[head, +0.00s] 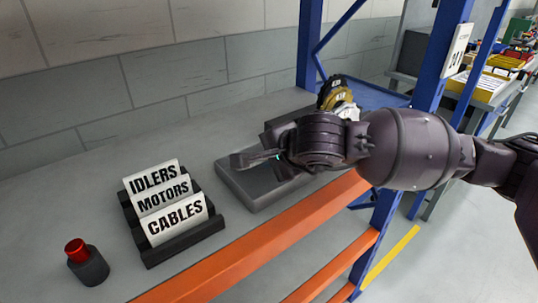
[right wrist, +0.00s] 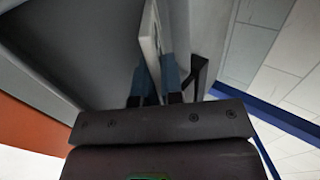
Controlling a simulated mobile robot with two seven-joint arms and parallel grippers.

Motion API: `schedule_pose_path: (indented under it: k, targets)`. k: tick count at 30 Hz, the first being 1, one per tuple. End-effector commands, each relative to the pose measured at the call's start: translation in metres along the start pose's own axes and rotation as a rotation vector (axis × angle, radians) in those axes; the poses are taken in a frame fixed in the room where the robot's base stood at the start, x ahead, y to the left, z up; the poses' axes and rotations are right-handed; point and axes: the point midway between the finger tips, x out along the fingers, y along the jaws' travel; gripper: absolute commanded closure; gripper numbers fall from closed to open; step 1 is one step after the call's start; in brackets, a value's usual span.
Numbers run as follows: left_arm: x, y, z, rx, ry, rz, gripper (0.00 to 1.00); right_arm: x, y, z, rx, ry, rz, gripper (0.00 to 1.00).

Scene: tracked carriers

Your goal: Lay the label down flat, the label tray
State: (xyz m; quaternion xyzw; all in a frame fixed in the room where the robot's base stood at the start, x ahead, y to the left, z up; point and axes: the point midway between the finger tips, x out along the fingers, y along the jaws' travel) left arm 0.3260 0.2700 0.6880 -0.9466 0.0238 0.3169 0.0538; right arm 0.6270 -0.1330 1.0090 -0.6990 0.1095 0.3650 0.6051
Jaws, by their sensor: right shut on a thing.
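My right gripper (head: 250,160) reaches in from the right, over a low, flat dark-grey tray (head: 262,196) on the shelf. In the right wrist view its two blue-tipped fingers (right wrist: 155,82) are shut on a thin white label (right wrist: 152,38). The label stands on edge, seen nearly edge-on; its printed face cannot be read. In the head view the label is not clearly visible. The gripper and arm cover part of the tray, and I cannot tell the gap between label and tray. My left gripper is not in view.
A black rack (head: 183,245) holds upright cards reading IDLERS, MOTORS and CABLES, left of the tray. A dark cylinder with a red top (head: 88,266) stands at front left. An orange beam (head: 255,250) runs along the shelf front; a blue upright (head: 309,45) stands behind.

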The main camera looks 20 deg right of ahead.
Motion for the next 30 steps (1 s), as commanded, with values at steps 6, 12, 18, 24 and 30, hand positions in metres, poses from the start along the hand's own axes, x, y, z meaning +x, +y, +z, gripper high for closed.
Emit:
schedule_pose_path:
  k: [6, 12, 18, 24, 30]
  targets:
    - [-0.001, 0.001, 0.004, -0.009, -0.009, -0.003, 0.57, 0.0, 0.0, 0.0, 0.0, 0.0, 0.0, 0.77]
    - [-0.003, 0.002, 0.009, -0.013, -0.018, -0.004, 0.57, 0.0, 0.0, 0.0, 0.0, 0.0, 0.0, 0.62]
    - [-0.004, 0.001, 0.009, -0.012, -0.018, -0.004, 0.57, -0.002, 0.0, 0.0, 0.0, 0.0, 0.0, 0.62]
    - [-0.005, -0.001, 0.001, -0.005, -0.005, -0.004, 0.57, -0.023, -0.002, 0.0, -0.002, 0.001, -0.005, 0.62]
    - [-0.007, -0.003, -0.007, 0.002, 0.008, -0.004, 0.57, -0.061, -0.003, 0.0, -0.004, 0.001, -0.006, 0.62]
